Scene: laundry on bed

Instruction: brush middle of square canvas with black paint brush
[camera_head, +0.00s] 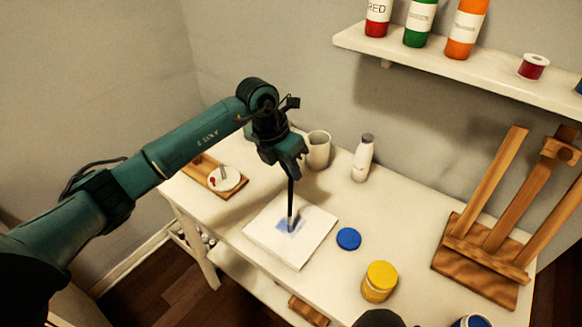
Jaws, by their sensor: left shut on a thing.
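A white square canvas (301,245) lies flat on the white table. A blue patch (285,228) marks it near the middle. My left gripper (290,170) is above the canvas, shut on a black paint brush (291,195). The brush points down almost upright, and its lower end meets the blue patch; I cannot tell how firmly it presses. My right gripper is not clearly in view; only a dark shape shows at the bottom edge.
A white cup (318,151) and a white bottle (363,158) stand behind the canvas. A blue lid (348,239) and yellow jar (379,281) are to its right. A wooden easel (487,230) stands far right. A shelf (455,72) with bottles hangs above.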

